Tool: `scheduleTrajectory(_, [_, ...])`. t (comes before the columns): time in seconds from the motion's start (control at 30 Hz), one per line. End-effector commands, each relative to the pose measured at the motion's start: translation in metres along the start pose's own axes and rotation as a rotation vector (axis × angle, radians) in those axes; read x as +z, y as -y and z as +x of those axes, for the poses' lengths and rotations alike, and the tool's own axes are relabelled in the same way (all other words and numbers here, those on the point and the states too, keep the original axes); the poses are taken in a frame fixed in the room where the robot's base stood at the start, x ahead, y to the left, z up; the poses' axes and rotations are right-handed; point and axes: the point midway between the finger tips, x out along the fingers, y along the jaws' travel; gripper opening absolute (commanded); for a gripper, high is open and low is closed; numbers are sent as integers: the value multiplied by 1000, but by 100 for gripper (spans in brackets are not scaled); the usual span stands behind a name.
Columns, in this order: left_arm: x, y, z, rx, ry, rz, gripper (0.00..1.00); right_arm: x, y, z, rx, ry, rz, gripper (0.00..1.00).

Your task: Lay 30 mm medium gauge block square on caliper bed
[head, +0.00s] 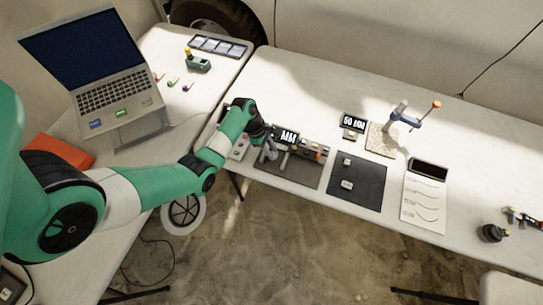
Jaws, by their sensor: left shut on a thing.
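My left gripper (268,153) is over the left part of the caliper mat, close to the caliper bed (305,152). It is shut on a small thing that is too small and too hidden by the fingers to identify. The caliper lies on a dark mat (299,175), with a black display reading MM (287,136) behind it. Two small pale blocks, one (346,162) behind the other (347,185), lie on a second dark mat (371,187). I cannot read their sizes. My right gripper is not in view.
A sign reading 60 MM (354,122) stands behind the second mat. A blue clamp-like tool (405,117) stands by a speckled plate (380,141). A white sheet (424,204) lies to the right. A laptop (113,88) stands on the left table.

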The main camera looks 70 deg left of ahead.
Motion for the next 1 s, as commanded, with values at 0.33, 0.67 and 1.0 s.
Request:
scheduleTrajectory(0.33, [-13, -1, 30, 0, -1, 0, 0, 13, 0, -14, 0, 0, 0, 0])
scheduleTrajectory(0.67, [-14, -1, 33, 0, -1, 0, 48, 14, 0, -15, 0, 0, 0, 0])
scheduleTrajectory(1.0, [-14, -1, 32, 0, -1, 0, 59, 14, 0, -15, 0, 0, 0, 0])
